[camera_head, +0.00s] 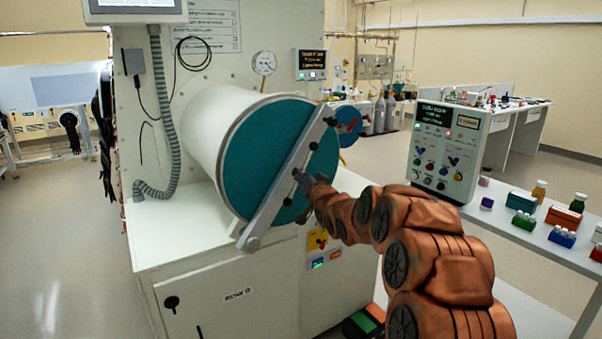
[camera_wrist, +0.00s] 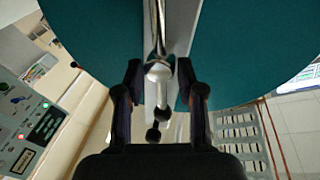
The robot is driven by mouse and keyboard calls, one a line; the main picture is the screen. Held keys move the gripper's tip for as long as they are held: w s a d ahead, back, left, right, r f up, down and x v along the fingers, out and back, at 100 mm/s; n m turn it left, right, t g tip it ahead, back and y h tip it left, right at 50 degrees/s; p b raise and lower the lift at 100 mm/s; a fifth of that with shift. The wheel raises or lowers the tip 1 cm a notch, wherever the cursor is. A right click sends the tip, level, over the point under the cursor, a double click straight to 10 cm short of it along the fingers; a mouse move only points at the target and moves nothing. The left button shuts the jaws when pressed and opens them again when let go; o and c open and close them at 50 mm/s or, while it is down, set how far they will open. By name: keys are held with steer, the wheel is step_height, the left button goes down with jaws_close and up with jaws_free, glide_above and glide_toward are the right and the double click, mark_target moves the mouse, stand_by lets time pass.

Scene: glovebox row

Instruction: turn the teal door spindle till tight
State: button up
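The teal door (camera_head: 262,150) closes the round end of a white cylinder chamber. A grey metal bar (camera_head: 272,205) lies slanted across its face. The door also fills the upper part of the wrist view (camera_wrist: 95,35). The door's spindle (camera_wrist: 159,72) is bright metal with a thin cross handle ending in a dark ball. My gripper (camera_head: 301,176) is at the middle of the bar in the head view and hides most of the spindle. In the wrist view my gripper (camera_wrist: 160,82) is open, one finger on each side of the spindle, with small gaps showing.
A white cabinet (camera_head: 225,285) carries the chamber (camera_head: 205,120). A grey hose (camera_head: 163,110) hangs left of it. A control box (camera_head: 445,150) and a bench with small racks and bottles (camera_head: 560,225) stand to the right. Open floor (camera_head: 60,240) lies at left.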

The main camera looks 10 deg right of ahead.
steer(key=shift+w+a+p, duration=0.2)
steer(key=shift+w+p, duration=0.1)
steer(key=shift+w, duration=1)
steer(key=shift+c, duration=0.3)
jaws_close()
